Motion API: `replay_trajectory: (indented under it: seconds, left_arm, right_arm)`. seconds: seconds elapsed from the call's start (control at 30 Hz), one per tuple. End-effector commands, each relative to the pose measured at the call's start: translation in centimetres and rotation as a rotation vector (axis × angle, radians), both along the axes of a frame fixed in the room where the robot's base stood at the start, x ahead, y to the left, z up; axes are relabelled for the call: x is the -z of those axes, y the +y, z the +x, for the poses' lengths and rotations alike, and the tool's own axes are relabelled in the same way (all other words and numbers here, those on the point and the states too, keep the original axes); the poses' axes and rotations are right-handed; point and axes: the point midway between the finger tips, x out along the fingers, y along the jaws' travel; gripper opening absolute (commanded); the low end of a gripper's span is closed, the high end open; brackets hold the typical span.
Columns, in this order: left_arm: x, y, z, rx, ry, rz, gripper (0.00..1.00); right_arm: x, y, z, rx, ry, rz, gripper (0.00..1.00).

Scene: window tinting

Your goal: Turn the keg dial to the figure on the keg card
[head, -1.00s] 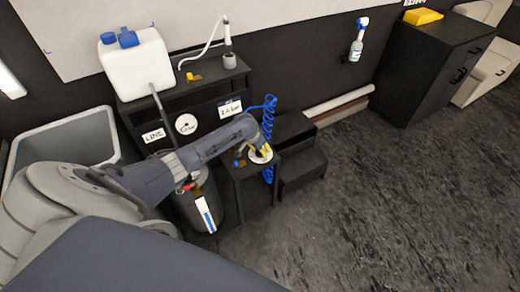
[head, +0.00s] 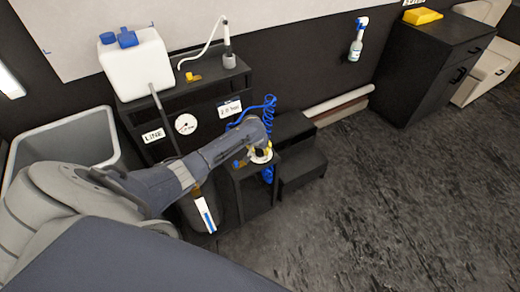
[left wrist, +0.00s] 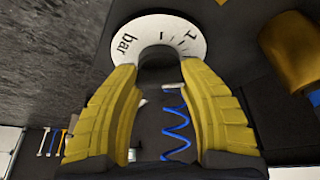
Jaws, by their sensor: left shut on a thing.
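The keg dial (head: 262,158) is a white disc on top of a low black stand, partly covered by my left gripper (head: 259,150). In the left wrist view, the dial face (left wrist: 160,25) shows the word "bar" and a few tick marks around a dark central knob (left wrist: 158,62). The yellow fingers of my left gripper (left wrist: 158,80) are shut on this knob, one on each side. A small white card (head: 229,108) on the black rack ends in "bar"; its figure is too small to read surely. My right gripper is not in view.
A round white gauge (head: 186,124) and a "LINE" label (head: 153,135) are on the rack. A blue coiled hose (head: 268,108) hangs close behind the gripper. A dark keg (head: 203,207) stands below my forearm. Black steps (head: 302,165) are to the right, then open floor.

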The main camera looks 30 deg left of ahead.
Motion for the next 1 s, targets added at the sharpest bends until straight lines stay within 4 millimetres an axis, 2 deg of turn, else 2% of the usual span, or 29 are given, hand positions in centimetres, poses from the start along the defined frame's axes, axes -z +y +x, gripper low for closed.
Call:
replay_trajectory:
  seconds: [0.03, 0.2, 0.23, 0.43, 0.77, 1.0]
  left_arm:
    - [-0.7, -0.1, 0.7, -0.002, -0.018, -0.004, 0.14]
    - [-0.7, -0.1, 0.7, -0.001, -0.018, -0.004, 0.14]
    - [-0.7, -0.1, 0.7, -0.001, -0.018, -0.004, 0.47]
    - [-0.5, 0.0, 0.5, 0.0, -0.012, -0.002, 0.71]
    - [-0.4, 0.0, 0.2, 0.001, -0.005, -0.001, 0.73]
    - [-2.3, -0.1, -0.6, 0.004, -0.007, 0.001, 0.73]
  right_arm:
    - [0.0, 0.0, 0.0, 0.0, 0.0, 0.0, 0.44]
    - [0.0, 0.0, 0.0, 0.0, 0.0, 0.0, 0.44]
    - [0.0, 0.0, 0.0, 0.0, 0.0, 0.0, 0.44]
    - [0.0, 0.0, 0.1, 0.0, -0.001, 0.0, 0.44]
    - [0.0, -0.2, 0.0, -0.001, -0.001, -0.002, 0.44]
    - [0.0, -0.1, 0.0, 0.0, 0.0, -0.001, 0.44]
